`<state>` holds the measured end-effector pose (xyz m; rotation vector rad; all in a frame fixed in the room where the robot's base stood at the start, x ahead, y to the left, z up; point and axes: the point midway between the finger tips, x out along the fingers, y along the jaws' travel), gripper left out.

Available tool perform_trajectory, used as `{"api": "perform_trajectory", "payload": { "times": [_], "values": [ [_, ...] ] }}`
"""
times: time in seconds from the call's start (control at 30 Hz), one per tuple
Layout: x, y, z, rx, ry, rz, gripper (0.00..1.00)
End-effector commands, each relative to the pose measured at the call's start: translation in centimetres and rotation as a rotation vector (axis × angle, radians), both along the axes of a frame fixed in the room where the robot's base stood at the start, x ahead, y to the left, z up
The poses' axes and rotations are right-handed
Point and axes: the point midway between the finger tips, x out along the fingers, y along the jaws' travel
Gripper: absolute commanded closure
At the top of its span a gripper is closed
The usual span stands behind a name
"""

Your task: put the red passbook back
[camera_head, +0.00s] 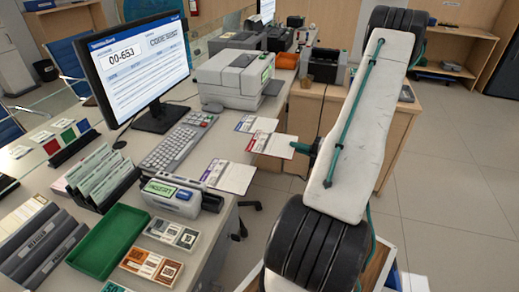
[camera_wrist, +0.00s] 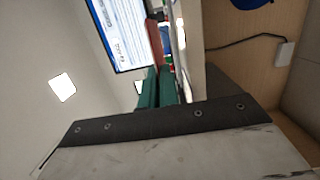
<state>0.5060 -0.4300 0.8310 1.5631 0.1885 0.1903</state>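The red passbook (camera_head: 272,145), a flat booklet with a red part and a white part, is by the counter's right edge in the head view. My gripper (camera_head: 302,148) is at its right end, coming in from the right. In the wrist view my two green fingers (camera_wrist: 158,88) are close together, and the red passbook (camera_wrist: 154,42) shows as a narrow red strip beyond their tips. The fingers seem shut on its end; the contact itself is small and partly hidden. A rack (camera_head: 75,148) with red, green and blue markers stands at the left of the counter.
Other booklets lie on the counter, one with a purple part (camera_head: 229,176) and one behind the red one (camera_head: 256,124). A monitor (camera_head: 145,62), keyboard (camera_head: 177,143), printer (camera_head: 235,80), small display unit (camera_head: 172,195) and green tray (camera_head: 108,240) crowd it. Open floor lies at right.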

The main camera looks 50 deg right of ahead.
Motion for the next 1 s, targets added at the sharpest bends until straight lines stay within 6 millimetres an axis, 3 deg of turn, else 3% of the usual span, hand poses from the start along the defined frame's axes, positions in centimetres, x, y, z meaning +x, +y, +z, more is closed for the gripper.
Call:
{"api": "perform_trajectory", "payload": {
  "times": [0.2, 0.4, 0.67, 0.83, 1.0],
  "values": [
    [6.0, 2.2, -0.6, 0.002, 0.001, 0.008, 1.00],
    [9.6, 3.3, -0.9, 0.000, 0.000, 0.006, 1.00],
    [11.5, 3.9, -1.1, 0.000, 0.000, 0.005, 1.00],
    [11.3, 3.8, -4.0, 0.004, 0.002, 0.002, 1.00],
    [11.3, 3.8, -4.6, -0.001, 0.000, 0.002, 1.00]
  ]
}}
